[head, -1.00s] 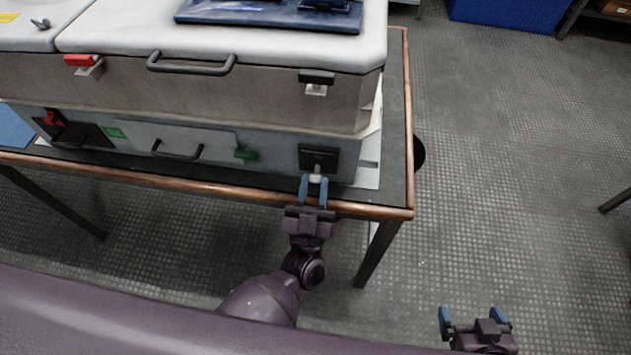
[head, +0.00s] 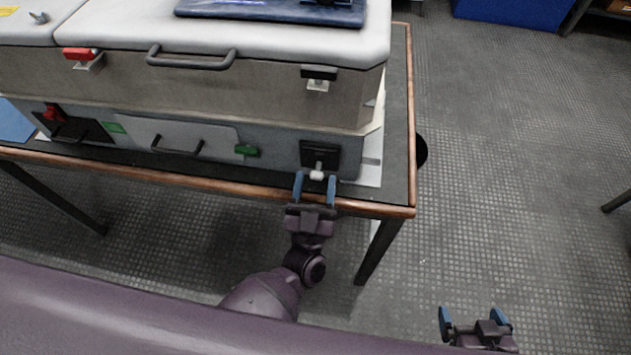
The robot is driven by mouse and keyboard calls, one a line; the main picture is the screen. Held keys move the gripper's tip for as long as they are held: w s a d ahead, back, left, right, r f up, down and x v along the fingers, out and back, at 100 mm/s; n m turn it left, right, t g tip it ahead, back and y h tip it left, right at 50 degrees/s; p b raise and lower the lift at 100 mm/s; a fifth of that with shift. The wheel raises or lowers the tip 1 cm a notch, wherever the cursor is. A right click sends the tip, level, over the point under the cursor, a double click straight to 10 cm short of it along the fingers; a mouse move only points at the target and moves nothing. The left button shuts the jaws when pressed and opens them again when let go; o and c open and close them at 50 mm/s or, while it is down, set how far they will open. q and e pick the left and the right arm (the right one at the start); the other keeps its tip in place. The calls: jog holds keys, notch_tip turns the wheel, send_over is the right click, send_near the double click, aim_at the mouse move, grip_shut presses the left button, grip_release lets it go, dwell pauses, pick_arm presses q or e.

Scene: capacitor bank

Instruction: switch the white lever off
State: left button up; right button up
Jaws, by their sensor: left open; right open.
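The white lever (head: 317,175) sticks out from a black switch plate (head: 320,154) at the lower right of the cabinet front. My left gripper (head: 315,188) is open, with its blue fingertips on either side of the lever's end. A small gap shows between each finger and the lever; whether they touch cannot be told. My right gripper (head: 474,322) is open and empty over the floor at the lower right.
The grey cabinet (head: 270,138) stands on a table with a wooden edge (head: 230,193). A green lever (head: 246,150), a red lever (head: 53,114) and a handled panel (head: 180,138) are on the same front.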

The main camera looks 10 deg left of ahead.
pick_arm(q)
jog(key=v, duration=0.7)
jog(key=shift+s+b, duration=0.2)
jog(key=shift+b, duration=0.1)
jog(key=shift+f, duration=0.1)
